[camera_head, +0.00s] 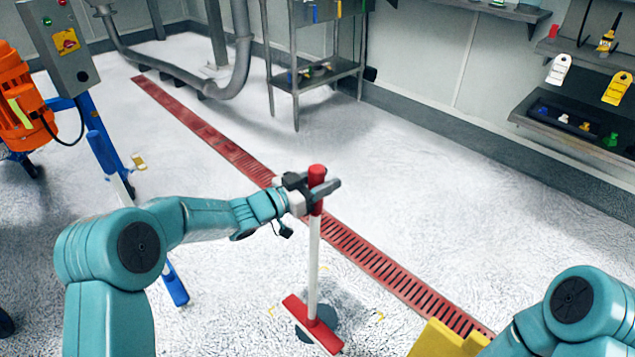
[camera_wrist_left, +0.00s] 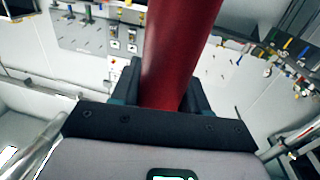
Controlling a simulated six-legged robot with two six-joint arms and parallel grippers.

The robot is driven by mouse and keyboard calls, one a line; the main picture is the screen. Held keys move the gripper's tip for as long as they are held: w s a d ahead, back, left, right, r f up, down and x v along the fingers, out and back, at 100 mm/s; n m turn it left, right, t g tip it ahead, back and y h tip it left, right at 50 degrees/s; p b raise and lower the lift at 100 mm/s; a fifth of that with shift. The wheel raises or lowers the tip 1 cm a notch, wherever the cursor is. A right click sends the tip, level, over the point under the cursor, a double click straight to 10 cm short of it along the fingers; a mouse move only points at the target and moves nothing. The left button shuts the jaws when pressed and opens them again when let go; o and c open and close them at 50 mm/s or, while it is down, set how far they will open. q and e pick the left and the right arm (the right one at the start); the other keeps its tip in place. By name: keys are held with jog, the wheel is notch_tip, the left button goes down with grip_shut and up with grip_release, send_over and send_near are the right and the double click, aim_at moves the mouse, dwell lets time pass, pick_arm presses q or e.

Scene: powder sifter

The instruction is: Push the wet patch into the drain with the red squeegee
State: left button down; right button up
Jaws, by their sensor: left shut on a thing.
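The red squeegee (camera_head: 313,262) stands nearly upright, with a red grip on top, a white pole and a red head low at the floor. My left gripper (camera_head: 318,188) is shut on its red grip; the red handle also fills the middle of the left wrist view (camera_wrist_left: 178,60) between the fingers. A dark wet patch (camera_head: 318,324) lies on the floor under and around the squeegee head. The red slotted drain (camera_head: 375,262) runs diagonally across the floor, to the right of the head and beyond it. My right gripper is not in view; only part of the right arm shows.
A yellow object (camera_head: 445,338) stands at the lower right by the drain. An orange machine (camera_head: 20,105) and a blue squeegee (camera_head: 172,280) are at the left. Small yellow corner marks surround the wet patch. A metal rack (camera_head: 315,75) stands behind. The floor right of the drain is clear.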

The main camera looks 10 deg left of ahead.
pick_arm(q)
jog(key=w+a+p+x, duration=0.1)
jog(key=p+x, duration=0.1)
jog(key=x, duration=1.4)
jog(key=shift+w+a, duration=0.35)
dwell(0.9)
